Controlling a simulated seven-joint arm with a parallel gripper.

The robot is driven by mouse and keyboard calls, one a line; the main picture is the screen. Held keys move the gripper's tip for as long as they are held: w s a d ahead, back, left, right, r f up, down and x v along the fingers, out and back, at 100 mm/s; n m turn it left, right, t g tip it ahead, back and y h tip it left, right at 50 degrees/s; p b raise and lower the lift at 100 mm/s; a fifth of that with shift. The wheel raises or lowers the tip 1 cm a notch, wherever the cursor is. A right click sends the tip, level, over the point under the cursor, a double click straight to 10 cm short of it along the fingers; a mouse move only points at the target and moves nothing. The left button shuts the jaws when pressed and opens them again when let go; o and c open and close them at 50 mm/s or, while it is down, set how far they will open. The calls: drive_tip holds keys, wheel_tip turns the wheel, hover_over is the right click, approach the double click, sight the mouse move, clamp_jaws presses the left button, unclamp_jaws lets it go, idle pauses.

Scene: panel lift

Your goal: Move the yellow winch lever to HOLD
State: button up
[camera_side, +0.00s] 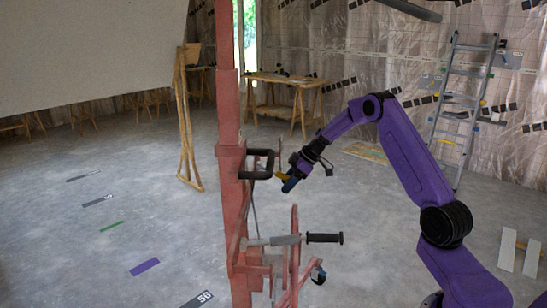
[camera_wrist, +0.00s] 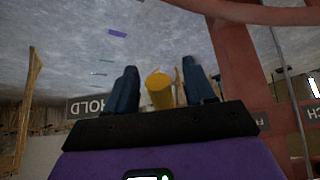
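The yellow winch lever (camera_wrist: 160,92) shows end-on in the wrist view, between my two blue fingertips. A narrow gap shows on each side of it. In the side view the lever (camera_side: 281,176) is a small yellow piece beside the red post, right of the black handle. My gripper (camera_wrist: 162,88) is open around the lever; in the side view my gripper (camera_side: 291,183) is at the lever's right end. A dark HOLD label (camera_wrist: 88,106) lies left of the fingers in the wrist view. Another label (camera_wrist: 248,116), partly hidden, lies to their right.
The red post (camera_side: 228,90) stands close left of my gripper. A black loop handle (camera_side: 258,164) is on it. A grey crank with a black grip (camera_side: 324,238) sticks out below. A large pale panel (camera_side: 90,45) is at upper left. Open floor lies right of the post.

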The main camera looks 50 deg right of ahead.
drive_tip(key=shift+r, duration=0.2)
drive_tip(key=v, duration=0.7)
idle(0.4)
idle(0.4)
